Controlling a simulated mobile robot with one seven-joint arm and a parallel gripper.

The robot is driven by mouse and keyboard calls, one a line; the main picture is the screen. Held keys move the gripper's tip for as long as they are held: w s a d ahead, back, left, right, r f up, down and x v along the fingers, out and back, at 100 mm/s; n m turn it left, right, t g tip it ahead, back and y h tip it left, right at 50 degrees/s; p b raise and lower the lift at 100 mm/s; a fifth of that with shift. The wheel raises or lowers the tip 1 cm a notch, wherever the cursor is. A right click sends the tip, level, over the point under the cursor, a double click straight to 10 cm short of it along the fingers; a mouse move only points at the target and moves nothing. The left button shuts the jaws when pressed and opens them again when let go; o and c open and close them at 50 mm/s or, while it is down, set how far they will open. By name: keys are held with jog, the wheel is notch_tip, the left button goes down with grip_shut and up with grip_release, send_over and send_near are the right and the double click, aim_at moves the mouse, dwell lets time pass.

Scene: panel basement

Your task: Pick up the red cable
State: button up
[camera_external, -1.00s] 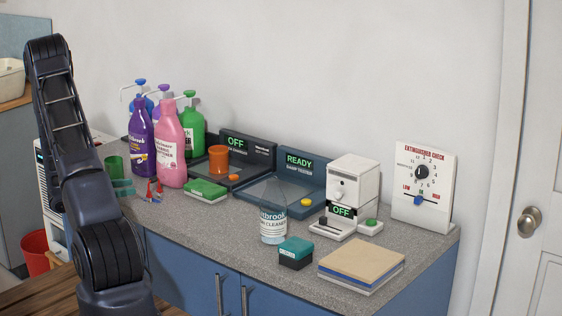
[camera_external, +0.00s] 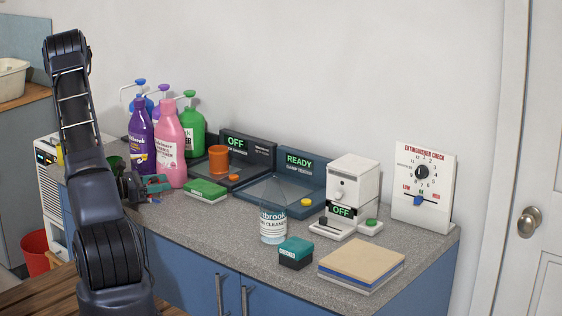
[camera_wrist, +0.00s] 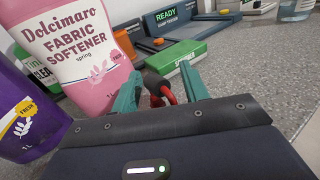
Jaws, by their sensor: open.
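The red cable (camera_wrist: 169,95) shows in the wrist view as a small red piece with a dark part, between the two teal fingers of my gripper (camera_wrist: 162,92). The fingers stand apart on either side of it, and I cannot tell whether either touches it. In the external view my gripper (camera_external: 146,186) is low over the left part of the grey counter. My arm and gripper hide most of the cable there.
A pink softener bottle (camera_external: 170,148) and a purple bottle (camera_external: 141,142) stand close behind my gripper. A green sponge box (camera_external: 205,190) lies to its right. A clear cleaner jar (camera_external: 273,226) stands farther right on the counter (camera_external: 225,237).

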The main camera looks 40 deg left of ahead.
grip_shut()
dwell(0.3)
